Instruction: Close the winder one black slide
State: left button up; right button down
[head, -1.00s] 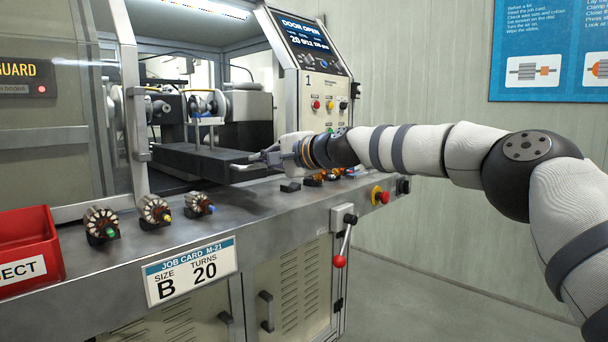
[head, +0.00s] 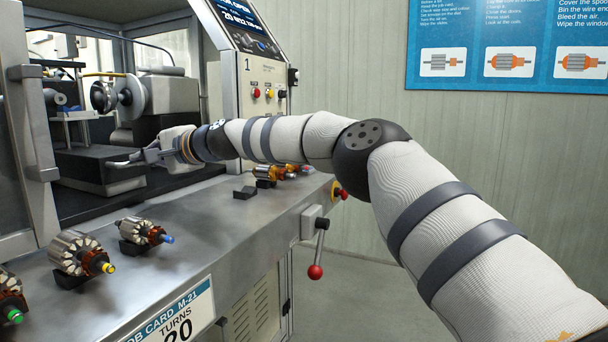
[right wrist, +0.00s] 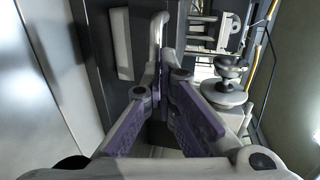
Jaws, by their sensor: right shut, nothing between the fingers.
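The winder's black slide (head: 82,165) is in the open machine bay at the left of the head view, with a pale handle (head: 126,187) low on its front. In the right wrist view its dark face (right wrist: 93,75) and pale handle (right wrist: 122,42) fill the left middle. My right gripper (head: 112,163) is shut and empty, its fingertips at the slide's front just above the handle. Whether they touch the slide I cannot tell. The shut fingers also show in the right wrist view (right wrist: 163,75). My left gripper is not in view.
Armatures stand along the steel ledge, a yellow-tipped one (head: 80,255) and a blue-tipped one (head: 142,233) among them. An empty black rest (head: 245,193) and copper-wound armatures (head: 268,173) lie beneath my right arm. A red-knobbed lever (head: 316,270) hangs at the ledge's front.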

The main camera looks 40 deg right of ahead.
jog(key=shift+r, duration=0.35)
dwell(0.4)
jog(key=v, duration=1.2)
jog(key=shift+f, duration=0.2)
